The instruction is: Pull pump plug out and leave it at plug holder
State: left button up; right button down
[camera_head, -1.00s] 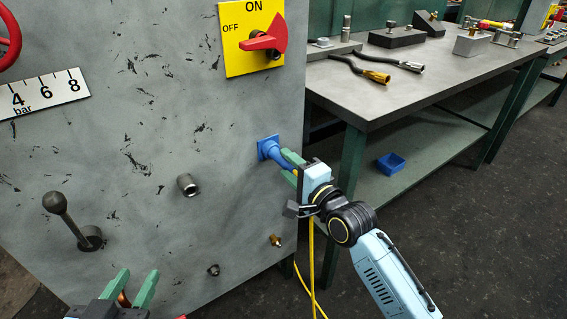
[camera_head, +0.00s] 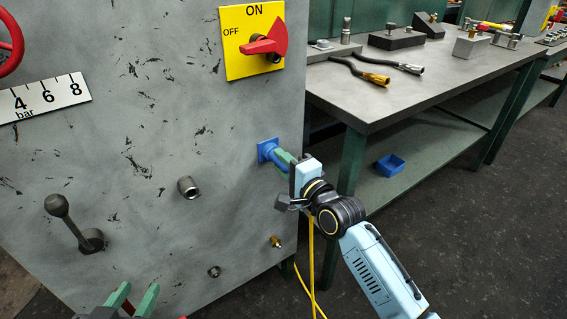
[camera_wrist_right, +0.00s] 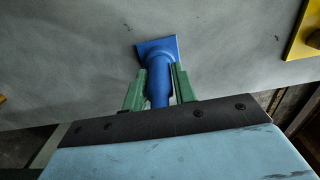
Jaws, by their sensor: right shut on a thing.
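The blue pump plug (camera_head: 277,156) sits at the blue square socket (camera_head: 267,146) on the right side of the grey panel. My right gripper (camera_head: 284,161) is shut on the plug, and its green fingers lie along both sides of it. In the right wrist view the plug (camera_wrist_right: 158,83) stands between the green fingers, its far end at the blue socket plate (camera_wrist_right: 158,46). I cannot tell how deep the plug sits. My left gripper (camera_head: 133,301) shows at the bottom edge, its green fingers apart and nothing seen between them. I cannot make out the plug holder.
A yellow ON/OFF switch plate (camera_head: 252,40) with a red handle is above the socket. A black lever (camera_head: 75,225) and a pipe stub (camera_head: 187,187) stick out of the panel. A yellow cable (camera_head: 311,260) hangs below my right gripper. A workbench (camera_head: 400,75) stands at right.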

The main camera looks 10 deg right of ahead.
jog(key=shift+s+d, duration=0.15)
jog(key=shift+s, duration=0.1)
dwell(0.3)
jog(key=shift+p+v, duration=0.85)
jog(key=shift+p, duration=0.05)
jog(key=shift+p+v, duration=0.6)
jog(key=shift+v, duration=0.35)
